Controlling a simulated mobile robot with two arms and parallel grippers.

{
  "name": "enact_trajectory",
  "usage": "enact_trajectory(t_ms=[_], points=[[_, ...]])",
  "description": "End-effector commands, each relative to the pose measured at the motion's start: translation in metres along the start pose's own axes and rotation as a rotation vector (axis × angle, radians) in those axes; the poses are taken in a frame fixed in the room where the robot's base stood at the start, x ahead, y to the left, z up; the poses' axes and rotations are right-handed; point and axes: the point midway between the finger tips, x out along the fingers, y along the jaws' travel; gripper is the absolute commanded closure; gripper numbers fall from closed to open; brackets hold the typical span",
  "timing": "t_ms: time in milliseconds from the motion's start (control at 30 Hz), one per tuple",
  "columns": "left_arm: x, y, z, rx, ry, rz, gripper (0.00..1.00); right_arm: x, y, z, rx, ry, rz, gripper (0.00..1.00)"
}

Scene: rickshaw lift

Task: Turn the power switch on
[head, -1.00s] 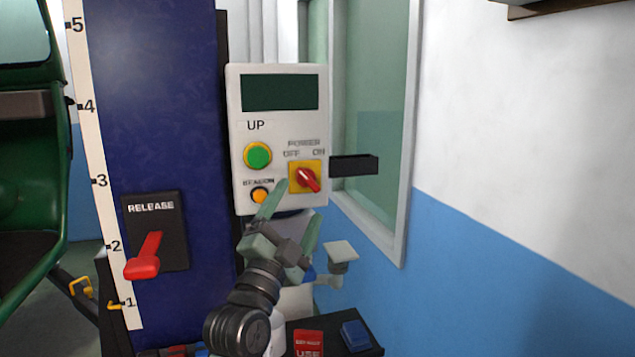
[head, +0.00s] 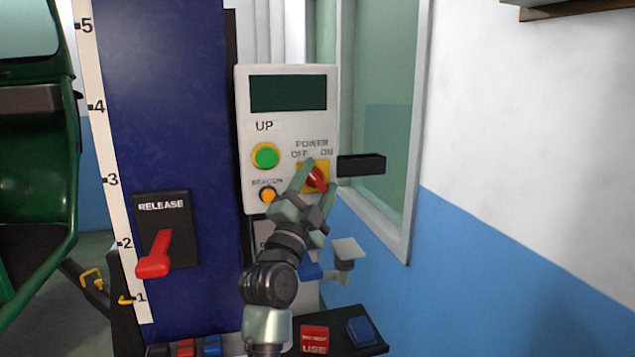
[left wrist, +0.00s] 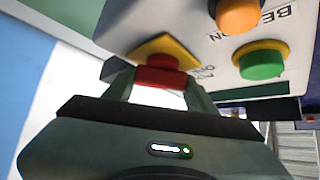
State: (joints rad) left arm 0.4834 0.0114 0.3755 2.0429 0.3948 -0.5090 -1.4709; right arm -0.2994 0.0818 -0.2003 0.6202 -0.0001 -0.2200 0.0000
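The power switch is a red rotary knob (head: 317,179) on a yellow square plate, below the POWER, OFF and ON labels on the white control panel (head: 290,135). The knob is tilted in the head view; which label it points at is hard to tell. My left gripper (head: 314,188) is open, with one finger on each side of the knob. In the left wrist view the red knob (left wrist: 158,76) sits between the spread fingertips (left wrist: 160,88), and I see no clear grip on it. Part of the yellow plate is hidden by the fingers. My right gripper is not in view.
A green UP button (head: 265,155) and an orange BEACON button (head: 268,195) sit left of the switch. A black bar (head: 361,164) sticks out right of the panel. A red RELEASE lever (head: 154,256) is on the blue column. A dark shelf (head: 343,331) lies below.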

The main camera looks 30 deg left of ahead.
Motion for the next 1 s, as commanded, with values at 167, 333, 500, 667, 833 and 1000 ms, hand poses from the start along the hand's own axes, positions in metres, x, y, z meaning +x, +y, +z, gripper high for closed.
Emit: enact_trajectory(t_ms=[167, 333, 500, 667, 833, 1000], points=[[0.000, 0.000, 0.000, 0.000, 0.000, 0.002, 0.84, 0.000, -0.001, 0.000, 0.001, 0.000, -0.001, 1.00], [0.000, -0.001, -0.001, 0.017, 0.000, 0.016, 0.84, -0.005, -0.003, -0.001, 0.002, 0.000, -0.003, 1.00], [0.002, -0.003, -0.002, 0.067, 0.000, 0.064, 0.84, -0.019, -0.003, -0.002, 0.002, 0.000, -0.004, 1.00], [0.003, -0.005, -0.003, 0.149, 0.000, 0.144, 0.84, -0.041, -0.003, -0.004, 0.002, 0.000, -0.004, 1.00], [0.004, -0.006, -0.003, 0.259, 0.000, 0.254, 0.84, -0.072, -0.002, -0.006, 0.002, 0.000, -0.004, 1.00], [0.004, -0.007, -0.003, 0.372, -0.001, 0.370, 0.84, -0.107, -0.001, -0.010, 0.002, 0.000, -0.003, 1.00]])
